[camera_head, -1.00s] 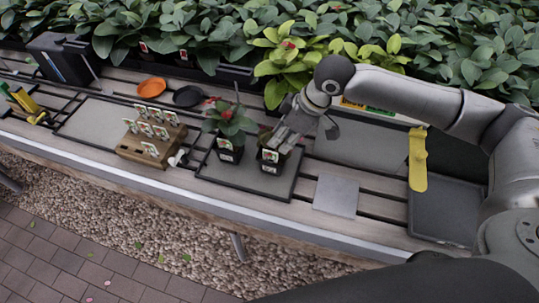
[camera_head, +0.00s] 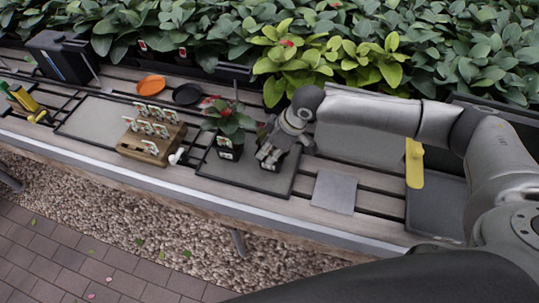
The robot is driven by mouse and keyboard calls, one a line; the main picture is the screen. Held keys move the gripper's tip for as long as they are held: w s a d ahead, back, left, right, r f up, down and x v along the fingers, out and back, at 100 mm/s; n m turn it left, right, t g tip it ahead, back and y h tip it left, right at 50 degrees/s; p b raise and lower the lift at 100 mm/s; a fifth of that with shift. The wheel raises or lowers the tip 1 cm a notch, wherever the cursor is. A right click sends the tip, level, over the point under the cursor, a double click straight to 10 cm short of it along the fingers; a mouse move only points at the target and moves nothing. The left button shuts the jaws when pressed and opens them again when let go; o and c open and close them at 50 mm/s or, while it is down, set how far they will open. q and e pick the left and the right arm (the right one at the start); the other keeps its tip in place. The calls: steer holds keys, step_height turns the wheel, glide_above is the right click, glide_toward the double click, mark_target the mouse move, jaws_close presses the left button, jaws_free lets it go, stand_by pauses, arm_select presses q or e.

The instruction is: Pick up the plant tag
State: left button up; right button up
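Several white plant tags with small pictures (camera_head: 148,128) stand in rows in a stepped wooden holder (camera_head: 140,153), left of the middle of the bench. A red-flowered plant (camera_head: 229,121) stands in a black pot (camera_head: 227,150) that has a white tag on its front. My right gripper (camera_head: 267,161) is just right of this pot, low over the grey tray (camera_head: 240,177), with its fingers pointing down. It covers the spot where a second tagged pot stood. I cannot tell whether its fingers hold anything. My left gripper is not in view.
An orange dish (camera_head: 151,85) and a black dish (camera_head: 187,94) lie behind the holder. A grey square plate (camera_head: 334,192) lies right of the tray. A yellow tool (camera_head: 414,163) is farther right. Dense leafy plants line the bench's back.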

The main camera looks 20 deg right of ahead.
jaws_close()
steer(key=shift+r, duration=0.15)
